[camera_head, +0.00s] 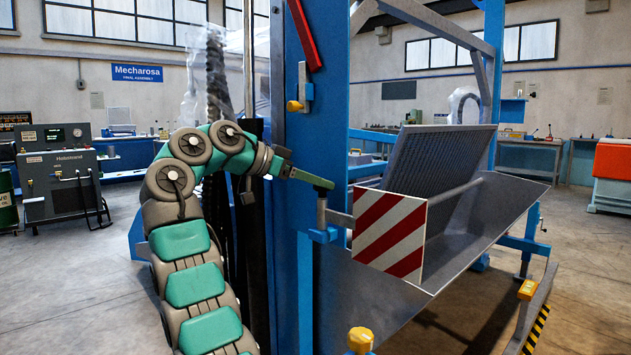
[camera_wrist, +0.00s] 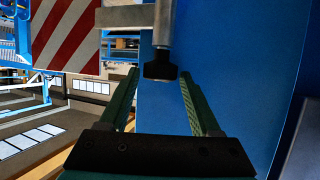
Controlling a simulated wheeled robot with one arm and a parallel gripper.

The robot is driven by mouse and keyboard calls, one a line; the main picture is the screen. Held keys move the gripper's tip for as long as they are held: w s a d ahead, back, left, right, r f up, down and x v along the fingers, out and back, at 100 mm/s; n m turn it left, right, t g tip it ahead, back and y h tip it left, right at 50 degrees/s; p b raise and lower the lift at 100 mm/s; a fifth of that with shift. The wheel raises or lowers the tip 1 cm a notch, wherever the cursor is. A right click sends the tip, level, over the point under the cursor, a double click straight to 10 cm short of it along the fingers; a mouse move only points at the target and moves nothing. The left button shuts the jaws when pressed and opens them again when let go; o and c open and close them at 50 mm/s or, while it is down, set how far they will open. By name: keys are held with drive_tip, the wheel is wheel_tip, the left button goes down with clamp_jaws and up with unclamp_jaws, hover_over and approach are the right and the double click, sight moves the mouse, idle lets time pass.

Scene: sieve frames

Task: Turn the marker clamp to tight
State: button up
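The red-and-white striped marker board (camera_head: 390,232) hangs on a grey bar beside the blue post; it also shows at the upper left of the wrist view (camera_wrist: 66,32). The marker clamp (camera_head: 322,234) is a blue block on that bar, with a grey upright lever (camera_head: 321,212). In the wrist view a grey shaft with a dark end knob (camera_wrist: 160,67) comes down between my fingertips. My gripper (camera_wrist: 158,76) is open, one green finger on each side of the knob, with gaps visible. In the head view my gripper (camera_head: 328,184) is at the lever's top, whose end is hidden.
The blue post (camera_head: 295,210) stands right behind the clamp and fills much of the wrist view. A red lever (camera_head: 305,36) and a yellow-knobbed latch (camera_head: 295,106) sit higher on the post. A sloping metal chute (camera_head: 490,215) lies to the right. Another yellow knob (camera_head: 360,339) is below.

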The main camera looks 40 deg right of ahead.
drive_tip(key=p+v, duration=0.2)
drive_tip(key=v, duration=0.5)
drive_tip(key=shift+a+r+p, duration=0.25)
drive_tip(key=shift+a+p, duration=0.05)
drive_tip(key=shift+a, duration=0.05)
drive_tip(key=shift+w, duration=0.1)
